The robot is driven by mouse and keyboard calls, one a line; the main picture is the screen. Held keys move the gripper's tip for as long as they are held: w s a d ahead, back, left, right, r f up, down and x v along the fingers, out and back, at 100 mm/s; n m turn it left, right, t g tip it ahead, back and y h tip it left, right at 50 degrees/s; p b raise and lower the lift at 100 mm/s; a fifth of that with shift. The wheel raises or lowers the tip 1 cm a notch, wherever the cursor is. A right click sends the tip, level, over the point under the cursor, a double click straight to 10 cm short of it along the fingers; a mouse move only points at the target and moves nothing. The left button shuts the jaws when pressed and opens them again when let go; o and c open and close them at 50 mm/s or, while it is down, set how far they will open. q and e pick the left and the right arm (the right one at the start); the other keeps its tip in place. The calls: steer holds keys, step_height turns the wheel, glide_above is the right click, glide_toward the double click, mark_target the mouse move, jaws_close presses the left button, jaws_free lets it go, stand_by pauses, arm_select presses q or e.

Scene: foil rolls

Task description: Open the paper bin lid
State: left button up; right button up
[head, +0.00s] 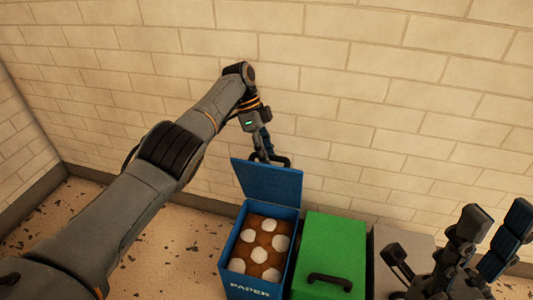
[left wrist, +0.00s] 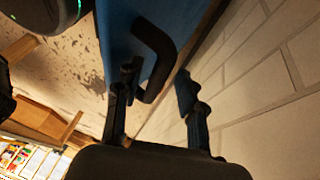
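The blue paper bin (head: 226,262) has a white PAPER label on its front. Its lid (head: 270,186) stands raised at the back, near the wall, so the inside shows with brown and white round items. My left gripper (head: 262,152) is at the lid's top edge, by its dark handle (head: 284,161). In the left wrist view the handle (left wrist: 158,50) reaches down between the two spread fingers of the left gripper (left wrist: 158,98); I cannot tell whether they touch it. My right gripper (head: 445,240) is at the lower right, fingers apart and empty.
A green bin (head: 332,240) with a shut lid and dark handle stands right of the paper bin. A grey bin (head: 400,240) is beyond it, partly hidden by my right gripper. A brick wall (head: 350,100) is close behind. Speckled floor (head: 170,245) is clear to the left.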

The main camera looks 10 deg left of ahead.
arm_select(q)
steer(key=shift+r, duration=0.35)
step_height(320, 180, up, 9)
steer(key=shift+r, duration=0.15)
